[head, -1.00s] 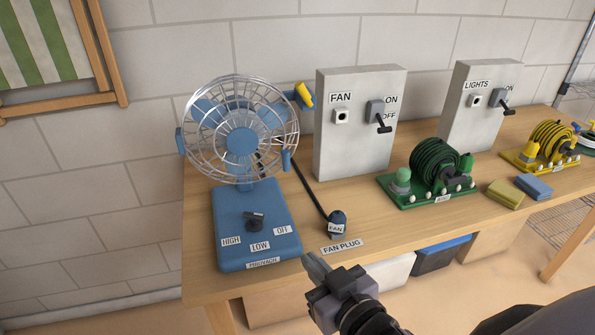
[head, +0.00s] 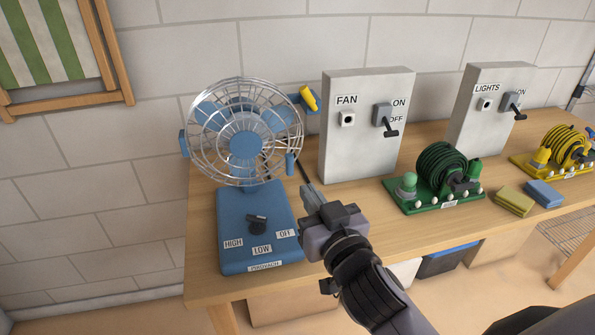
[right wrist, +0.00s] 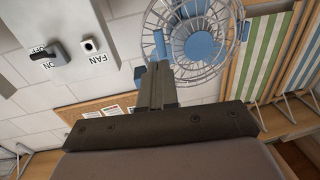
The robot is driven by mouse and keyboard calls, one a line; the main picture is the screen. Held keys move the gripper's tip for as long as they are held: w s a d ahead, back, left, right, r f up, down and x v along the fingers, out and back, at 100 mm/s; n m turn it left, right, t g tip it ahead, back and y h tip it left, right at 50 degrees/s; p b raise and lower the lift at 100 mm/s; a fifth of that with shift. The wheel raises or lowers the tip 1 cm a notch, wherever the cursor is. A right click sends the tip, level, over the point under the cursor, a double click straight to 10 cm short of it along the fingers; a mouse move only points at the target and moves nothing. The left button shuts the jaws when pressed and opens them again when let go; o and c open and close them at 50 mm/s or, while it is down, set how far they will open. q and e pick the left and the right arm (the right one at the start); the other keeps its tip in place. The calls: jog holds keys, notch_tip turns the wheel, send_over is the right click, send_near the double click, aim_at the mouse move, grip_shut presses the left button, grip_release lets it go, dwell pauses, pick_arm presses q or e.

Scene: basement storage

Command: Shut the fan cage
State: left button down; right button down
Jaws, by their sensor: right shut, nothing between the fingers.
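The blue fan stands at the left of the bench, with its round wire cage (head: 243,110) facing me. A blue tab (head: 290,164) sits on the cage's lower right rim, and a yellow latch (head: 308,98) is tilted at its upper right. I cannot tell whether the cage front sits flush. My right gripper (head: 307,190) is shut and empty, just below the blue tab. In the right wrist view, the shut fingers (right wrist: 155,72) point up towards the tab (right wrist: 160,44) and cage (right wrist: 196,32); contact is unclear. My left gripper is out of view.
The fan base (head: 257,230) has a black knob (head: 256,222). A grey FAN switch box (head: 350,150) stands right of the fan. The green hose reel (head: 437,175), sponges (head: 514,200) and LIGHTS box (head: 480,125) are farther right. My arm hides the fan plug.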

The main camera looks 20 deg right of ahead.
aim_at(291, 166)
jog(key=w+p, duration=0.1)
jog(key=w, duration=0.5)
jog(key=shift+w, duration=0.35)
jog(key=shift+w+d, duration=0.55)
jog(key=shift+w, duration=0.2)
